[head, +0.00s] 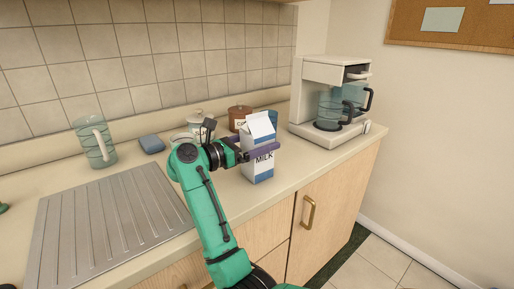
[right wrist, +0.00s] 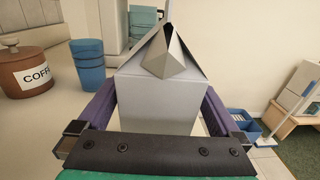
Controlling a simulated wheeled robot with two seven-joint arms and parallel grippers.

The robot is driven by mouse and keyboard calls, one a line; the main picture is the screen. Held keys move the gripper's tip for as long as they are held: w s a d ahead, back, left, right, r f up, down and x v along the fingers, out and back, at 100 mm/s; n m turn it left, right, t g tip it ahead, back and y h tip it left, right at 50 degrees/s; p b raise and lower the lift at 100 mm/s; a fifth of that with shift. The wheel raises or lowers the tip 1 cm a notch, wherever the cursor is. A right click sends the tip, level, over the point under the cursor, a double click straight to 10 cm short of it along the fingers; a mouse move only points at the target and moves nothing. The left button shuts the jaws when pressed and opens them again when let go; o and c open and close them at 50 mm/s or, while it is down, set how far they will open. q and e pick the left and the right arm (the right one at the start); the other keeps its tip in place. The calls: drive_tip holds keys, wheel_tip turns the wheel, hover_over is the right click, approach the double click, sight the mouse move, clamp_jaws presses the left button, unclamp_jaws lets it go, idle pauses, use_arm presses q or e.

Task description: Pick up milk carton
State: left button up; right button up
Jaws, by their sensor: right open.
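The milk carton (head: 259,166), white and blue with a gabled top and MILK lettering, stands upright on the counter. My right gripper (head: 256,147) is at its upper body, with one purple finger passing across the front. In the right wrist view the carton (right wrist: 160,90) fills the space between the two purple fingers of my right gripper (right wrist: 158,100), one on each side. The gripper is open around the carton; whether either finger touches it I cannot tell. The left gripper is not visible.
A coffee maker (head: 308,99) stands to the right. A brown coffee canister (right wrist: 25,72) and a blue cup (right wrist: 88,65) are close beside the carton. A glass pitcher (head: 92,143), a blue sponge (head: 151,144) and a metal drainboard (head: 108,225) lie to the left.

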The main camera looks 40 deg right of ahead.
drive_tip(key=shift+d+f, duration=0.1)
drive_tip(key=shift+d, duration=1.1)
drive_tip(key=c, duration=1.3)
drive_tip(key=shift+r, duration=0.2)
wheel_tip(320, 180, up, 20)
drive_tip(key=shift+f, duration=0.15)
